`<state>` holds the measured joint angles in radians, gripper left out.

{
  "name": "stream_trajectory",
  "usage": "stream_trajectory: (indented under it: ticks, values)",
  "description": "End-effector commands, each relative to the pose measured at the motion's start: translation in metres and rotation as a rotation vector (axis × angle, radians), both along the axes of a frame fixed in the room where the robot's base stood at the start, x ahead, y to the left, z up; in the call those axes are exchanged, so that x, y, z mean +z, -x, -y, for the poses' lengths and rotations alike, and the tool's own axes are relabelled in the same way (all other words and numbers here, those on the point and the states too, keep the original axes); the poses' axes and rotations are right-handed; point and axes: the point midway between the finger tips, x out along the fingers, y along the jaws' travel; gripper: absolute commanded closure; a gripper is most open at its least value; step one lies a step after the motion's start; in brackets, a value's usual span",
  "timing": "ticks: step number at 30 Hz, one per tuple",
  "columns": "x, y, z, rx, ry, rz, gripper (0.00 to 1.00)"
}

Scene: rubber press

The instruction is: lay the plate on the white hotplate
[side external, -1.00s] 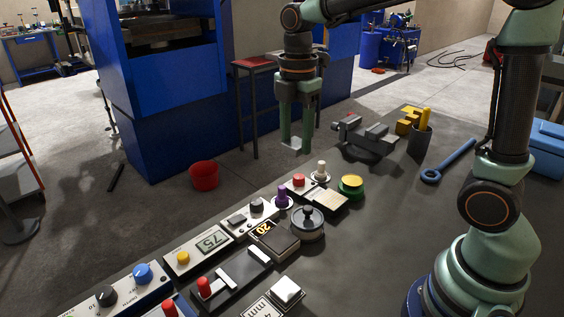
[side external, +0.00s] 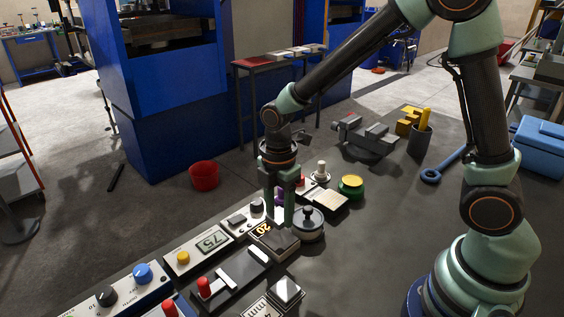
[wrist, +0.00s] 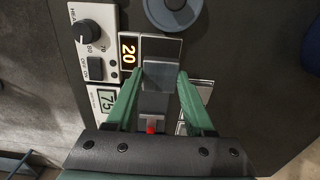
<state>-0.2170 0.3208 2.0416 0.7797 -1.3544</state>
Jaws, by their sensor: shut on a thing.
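My gripper (side external: 279,222) points down over the hotplate with the 20 display (side external: 279,246), which has a dark top and pale edges. In the wrist view this hotplate (wrist: 162,48) shows beyond my fingertips, its orange 20 at its left. My gripper (wrist: 158,78) is shut on the plate (wrist: 159,77), a small grey square between the fingertips. The plate overlaps the near part of the hotplate's top in that view. In the side view the plate is hard to make out at the fingers. I cannot tell whether it touches the hotplate.
A round grey pot (side external: 308,225) stands close right of the hotplate. The heat knob box (side external: 246,219) lies to its left. A cream-topped unit (side external: 327,202) lies behind.

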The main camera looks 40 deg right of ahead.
Motion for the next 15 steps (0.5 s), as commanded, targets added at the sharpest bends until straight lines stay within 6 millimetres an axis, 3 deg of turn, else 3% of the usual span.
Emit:
stream_trajectory:
  ticks: [15]
  values:
    - [-0.052, 0.0, 0.0, 0.0, 0.0, 0.0, 1.0]
